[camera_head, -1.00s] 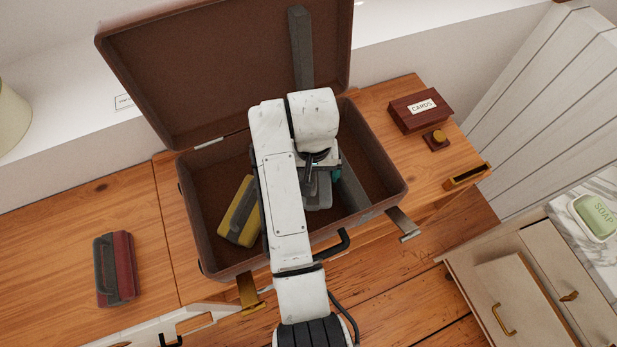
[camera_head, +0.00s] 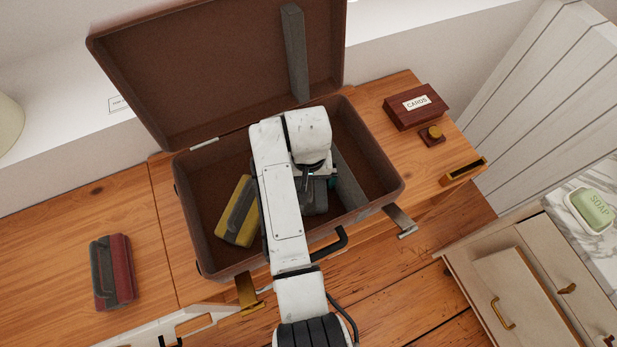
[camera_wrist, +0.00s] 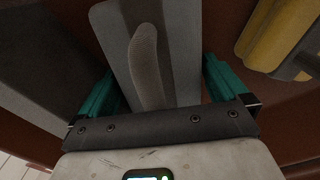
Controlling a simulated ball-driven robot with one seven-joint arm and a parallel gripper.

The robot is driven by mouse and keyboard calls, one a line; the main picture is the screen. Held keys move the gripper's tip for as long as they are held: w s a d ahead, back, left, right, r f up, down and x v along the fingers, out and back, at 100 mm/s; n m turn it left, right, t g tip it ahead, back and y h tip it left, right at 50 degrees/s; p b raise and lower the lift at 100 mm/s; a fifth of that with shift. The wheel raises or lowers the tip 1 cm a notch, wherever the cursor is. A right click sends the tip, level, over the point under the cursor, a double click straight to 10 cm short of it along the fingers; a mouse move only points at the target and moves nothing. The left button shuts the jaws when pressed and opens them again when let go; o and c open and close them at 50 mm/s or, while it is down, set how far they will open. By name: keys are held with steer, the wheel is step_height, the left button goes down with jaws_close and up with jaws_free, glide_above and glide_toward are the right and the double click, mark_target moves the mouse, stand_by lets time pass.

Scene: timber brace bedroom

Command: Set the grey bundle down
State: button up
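The grey bundle (camera_head: 316,199) is inside the open brown suitcase (camera_head: 385,196), right of its middle. My gripper reaches down into the suitcase from above, mostly hidden behind my arm in the head view. In the wrist view, my gripper's (camera_wrist: 160,85) teal fingers stand at either side of the grey bundle (camera_wrist: 178,50), appearing to press on its sides. A raised grey strap runs along the bundle's top between them. Whether its underside touches the suitcase floor is hidden.
A yellow bundle (camera_head: 231,222) lies at the suitcase's left; it also shows in the wrist view (camera_wrist: 275,35). A grey divider (camera_head: 348,182) stands to the right of the grey bundle. A red bundle (camera_head: 121,270) and a card box (camera_head: 400,112) are on the wooden top outside.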

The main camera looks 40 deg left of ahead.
step_height(320, 180, up, 12)
steer(key=shift+r, duration=0.2)
stand_by(0.4)
